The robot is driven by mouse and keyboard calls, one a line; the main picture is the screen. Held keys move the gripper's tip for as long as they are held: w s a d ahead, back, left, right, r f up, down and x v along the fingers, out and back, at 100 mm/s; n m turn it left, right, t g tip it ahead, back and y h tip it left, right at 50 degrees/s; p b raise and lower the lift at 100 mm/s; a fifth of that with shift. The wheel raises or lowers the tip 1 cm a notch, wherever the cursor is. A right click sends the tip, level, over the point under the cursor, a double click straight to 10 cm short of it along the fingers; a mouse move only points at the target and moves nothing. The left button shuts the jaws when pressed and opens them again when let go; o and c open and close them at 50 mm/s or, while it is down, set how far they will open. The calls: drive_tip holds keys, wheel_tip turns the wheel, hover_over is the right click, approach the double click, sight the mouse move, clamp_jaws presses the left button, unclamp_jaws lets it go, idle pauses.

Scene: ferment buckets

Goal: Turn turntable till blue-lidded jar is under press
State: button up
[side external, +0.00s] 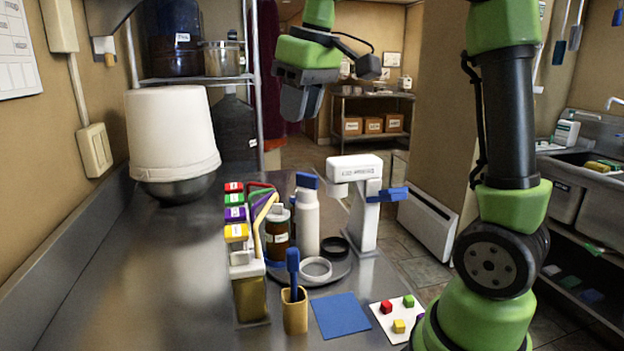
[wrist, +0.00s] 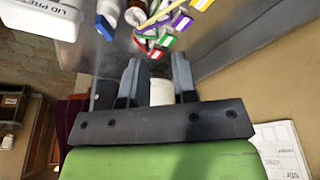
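The blue-lidded jar (side external: 307,222) is white and stands upright on the grey turntable (side external: 335,272), left of the white lid press (side external: 368,215) with its blue lever. The jar is beside the press head, not beneath it. A brown jar (side external: 277,235) with a pale lid stands left of it. My gripper (side external: 300,103) is raised behind and above the turntable, apart from everything. In the wrist view my gripper (wrist: 157,72) has its fingers apart and empty; the blue lid (wrist: 105,27) and press (wrist: 45,18) show beyond.
A yellow cup (side external: 295,312) with a blue-handled tool, a blue mat (side external: 341,315) and a white card with coloured cubes (side external: 399,320) lie in front. A large white bucket (side external: 170,130) stands at the back left.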

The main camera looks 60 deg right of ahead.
drive_tip(key=w+d+f+g, duration=0.2)
drive_tip(key=w+d+f, duration=0.15)
drive_tip(key=d, duration=0.35)
drive_tip(key=n+g, duration=0.1)
hover_over(313, 176)
wheel_tip(313, 176, down, 4)
drive_tip(key=shift+r, duration=0.25)
drive_tip(key=shift+d+f, duration=0.15)
drive_tip(key=shift+f, duration=0.25)
wheel_tip(313, 176, down, 9)
drive_tip(key=shift+f, duration=0.15)
clamp_jaws()
